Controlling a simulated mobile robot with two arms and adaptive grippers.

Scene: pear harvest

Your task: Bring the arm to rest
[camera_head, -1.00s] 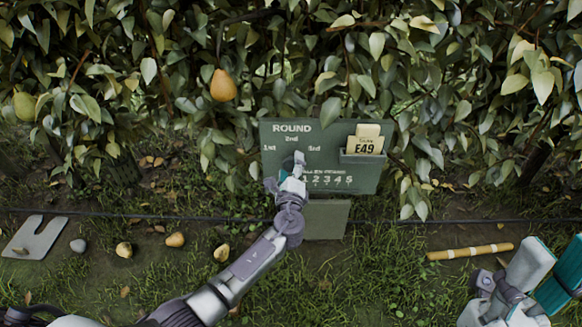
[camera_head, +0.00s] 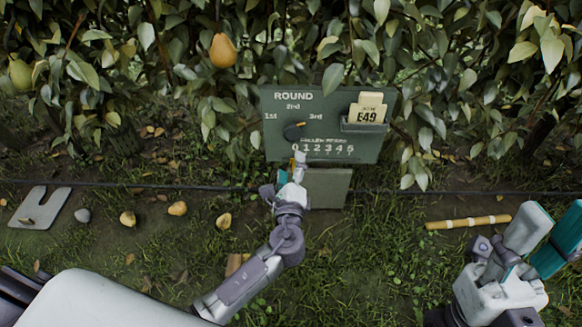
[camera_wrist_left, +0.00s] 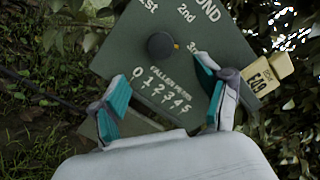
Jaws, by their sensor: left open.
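My left gripper (camera_head: 291,172) is open and empty, in front of the lower edge of a green board (camera_head: 340,98) marked ROUND. In the left wrist view its two teal-padded fingers (camera_wrist_left: 163,105) stand wide apart with the board beyond them. A dark round knob (camera_head: 294,132) on the board has a yellow pointer directed toward "3rd". It also shows in the left wrist view (camera_wrist_left: 161,46), clear of the fingers. My right gripper (camera_head: 545,238) is at the lower right, its fingers apart and nothing seen between them.
A card holder (camera_head: 377,127) with an E49 card (camera_head: 368,114) is on the board. A pear (camera_head: 222,50) hangs in the hedge. Several fallen pears (camera_head: 177,208), a stone (camera_head: 83,215), a notched plate (camera_head: 40,205) and a banded stick (camera_head: 468,222) lie on the ground. A dark line crosses behind.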

